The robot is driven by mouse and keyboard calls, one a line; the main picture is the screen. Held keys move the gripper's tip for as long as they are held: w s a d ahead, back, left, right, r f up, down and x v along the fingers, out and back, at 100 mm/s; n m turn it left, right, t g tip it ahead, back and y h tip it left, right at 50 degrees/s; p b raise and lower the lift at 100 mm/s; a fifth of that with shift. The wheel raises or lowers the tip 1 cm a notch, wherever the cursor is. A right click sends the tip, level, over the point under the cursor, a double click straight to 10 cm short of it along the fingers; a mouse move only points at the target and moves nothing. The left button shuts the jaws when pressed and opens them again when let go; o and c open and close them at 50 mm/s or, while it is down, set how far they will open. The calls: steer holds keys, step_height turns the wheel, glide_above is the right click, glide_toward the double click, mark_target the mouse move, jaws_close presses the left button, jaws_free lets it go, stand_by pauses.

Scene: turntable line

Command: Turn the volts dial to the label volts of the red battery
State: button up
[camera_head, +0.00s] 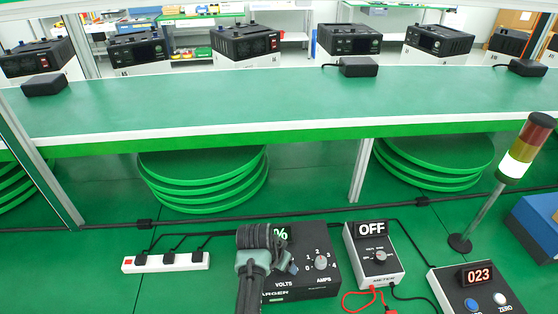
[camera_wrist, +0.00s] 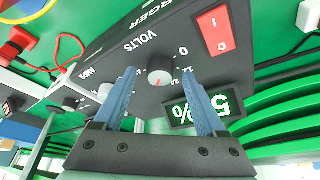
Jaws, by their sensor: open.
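The black charger (camera_head: 318,285) stands on the green bench in the head view, with an AMPS dial (camera_head: 320,262) on its right half. My gripper (camera_head: 284,264) is over its left half and hides the volts dial there. In the wrist view the grey volts dial (camera_wrist: 160,70), with a red pointer mark, sits on the charger's panel (camera_wrist: 120,60), seen upside down. My gripper (camera_wrist: 159,76) is open, with one blue finger on each side of the dial; contact cannot be told. The dial's numbers are partly hidden by the fingers. No red battery can be made out.
A meter reading OFF (camera_head: 375,262) stands close right of the charger, with red and black leads. A box reading 023 (camera_head: 480,292) and a signal lamp (camera_head: 520,150) stand further right. A white power strip (camera_head: 166,262) lies left. A raised shelf (camera_head: 250,95) spans behind.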

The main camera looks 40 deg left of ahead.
steer(key=v, duration=1.3)
steer(key=shift+w, duration=0.1)
